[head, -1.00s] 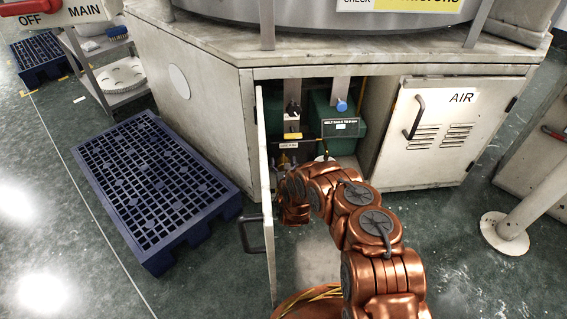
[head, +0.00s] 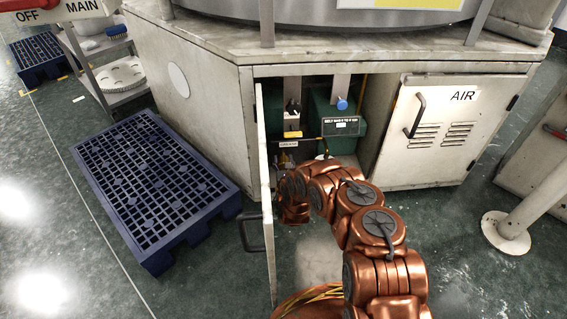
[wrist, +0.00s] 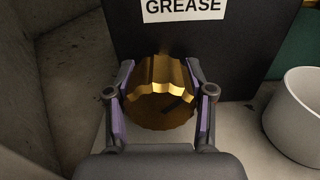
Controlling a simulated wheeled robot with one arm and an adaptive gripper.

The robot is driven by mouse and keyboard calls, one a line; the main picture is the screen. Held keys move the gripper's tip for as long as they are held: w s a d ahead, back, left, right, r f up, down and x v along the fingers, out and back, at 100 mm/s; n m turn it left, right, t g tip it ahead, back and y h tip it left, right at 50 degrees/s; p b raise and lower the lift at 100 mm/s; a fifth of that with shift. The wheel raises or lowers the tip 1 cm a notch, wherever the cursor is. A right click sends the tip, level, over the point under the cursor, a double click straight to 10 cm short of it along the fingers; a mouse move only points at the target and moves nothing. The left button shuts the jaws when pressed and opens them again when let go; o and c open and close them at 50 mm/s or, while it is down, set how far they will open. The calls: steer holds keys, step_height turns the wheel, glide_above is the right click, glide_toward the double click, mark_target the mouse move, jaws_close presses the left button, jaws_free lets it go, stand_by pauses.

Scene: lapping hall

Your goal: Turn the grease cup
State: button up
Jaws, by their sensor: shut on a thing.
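The grease cup (wrist: 162,92) is a round, brass-coloured cap with a scalloped rim. It sits below a white label reading GREASE (wrist: 184,9) on a dark plate. My gripper (wrist: 160,108) has its two purple-padded fingers on the left and right sides of the cup and is shut on it. In the head view my copper arm reaches into the open cabinet bay, and its bent wrist hides the cup and the fingers.
The open cabinet door (head: 265,190) stands just left of my arm. A black switch (head: 292,108) and a blue knob (head: 341,104) are above it inside. A white cup-like vessel (wrist: 297,112) is right of my gripper. A blue pallet (head: 150,185) lies on the left floor.

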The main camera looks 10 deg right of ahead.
steer(key=m+b, duration=0.1)
steer(key=b, duration=0.2)
steer(key=shift+f, duration=0.3)
steer(key=shift+b, duration=0.55)
steer(key=shift+d+r+m+b, duration=0.1)
steer(key=shift+r+m+b, duration=0.05)
steer(key=shift+m+b, duration=1.15)
steer(key=shift+m, duration=0.7)
steer(key=shift+r+m, duration=0.15)
steer(key=shift+m, duration=1.55)
steer(key=o, duration=1.2)
